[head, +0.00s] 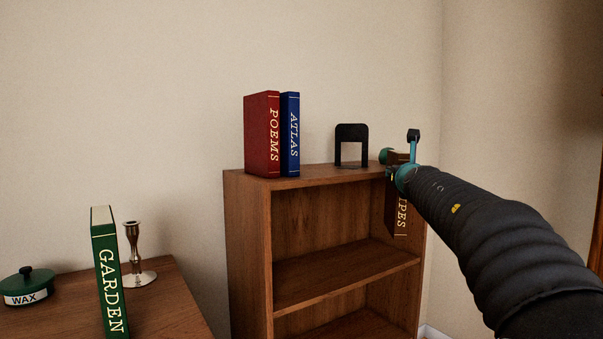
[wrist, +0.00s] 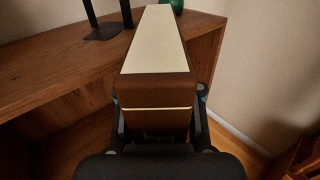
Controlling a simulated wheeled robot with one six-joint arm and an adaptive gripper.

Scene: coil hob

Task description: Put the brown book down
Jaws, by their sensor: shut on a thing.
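The brown book (head: 401,216) is in my gripper (head: 401,172), at the right end of the bookcase top. Its spine faces the head camera; the letters "IPES" show and the rest is behind my gripper. Its lower part hangs in front of the bookcase's upper opening in the head view. In the wrist view the book (wrist: 158,88) lies between the two fingers, its cream page edge upward, with the bookcase top (wrist: 60,65) beyond. My gripper is shut on it. I cannot tell whether the book touches the bookcase.
On the bookcase top (head: 330,174) stand a red POEMS book (head: 262,135), a blue ATLAS book (head: 290,135) and a black bookend (head: 351,146). A side table (head: 175,300) holds a green GARDEN book (head: 108,275), a candlestick (head: 133,255) and a WAX tin (head: 27,288).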

